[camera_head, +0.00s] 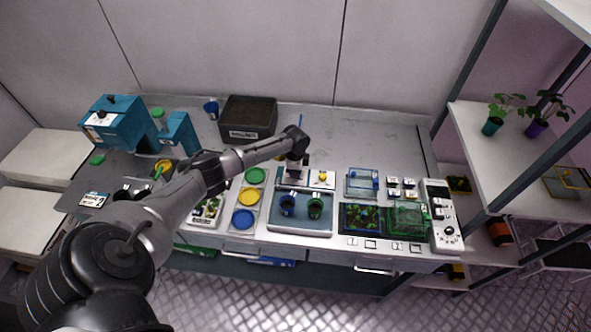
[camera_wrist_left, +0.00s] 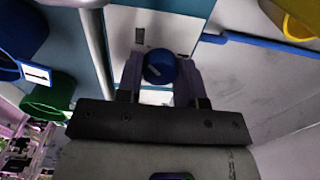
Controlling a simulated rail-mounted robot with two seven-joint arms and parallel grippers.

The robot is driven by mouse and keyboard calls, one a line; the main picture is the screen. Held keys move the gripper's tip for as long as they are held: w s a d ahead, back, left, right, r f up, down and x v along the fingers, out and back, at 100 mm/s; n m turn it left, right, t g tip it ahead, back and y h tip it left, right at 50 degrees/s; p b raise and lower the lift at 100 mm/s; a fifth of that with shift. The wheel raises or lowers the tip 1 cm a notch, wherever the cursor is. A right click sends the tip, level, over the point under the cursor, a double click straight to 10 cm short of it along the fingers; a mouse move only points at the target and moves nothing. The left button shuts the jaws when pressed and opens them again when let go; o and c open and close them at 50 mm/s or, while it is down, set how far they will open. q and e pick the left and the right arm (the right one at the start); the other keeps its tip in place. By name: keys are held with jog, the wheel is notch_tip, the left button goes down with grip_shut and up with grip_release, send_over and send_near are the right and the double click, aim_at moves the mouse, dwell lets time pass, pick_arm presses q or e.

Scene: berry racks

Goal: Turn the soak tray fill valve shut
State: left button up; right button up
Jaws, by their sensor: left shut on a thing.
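My left gripper (camera_head: 293,172) reaches down at the back edge of the soak tray (camera_head: 300,227), a shallow blue-grey tray holding a blue pot (camera_head: 287,209) and a green pot (camera_head: 315,213). In the left wrist view a round blue knob with a pale mark (camera_wrist_left: 160,68) sits on a light plate, and it appears to be the fill valve. The two fingers of my left gripper (camera_wrist_left: 160,80) are shut on its sides. In the head view the knob is hidden by the gripper. My right gripper is not in view.
A yellow knob (camera_head: 323,177) on a white plate is just right of the gripper. Coloured discs (camera_head: 248,196) lie left of the tray, and plant trays (camera_head: 362,217) stand to its right. A dark bin (camera_head: 247,116) stands behind. The back right bench is clear.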

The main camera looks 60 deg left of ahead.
pick_arm(q)
jog(key=o, duration=0.9)
notch_tip(320, 180, up, 14)
jog(key=shift+d+f+p, duration=0.1)
jog(key=shift+p, duration=0.2)
dwell(0.4)
dwell(0.4)
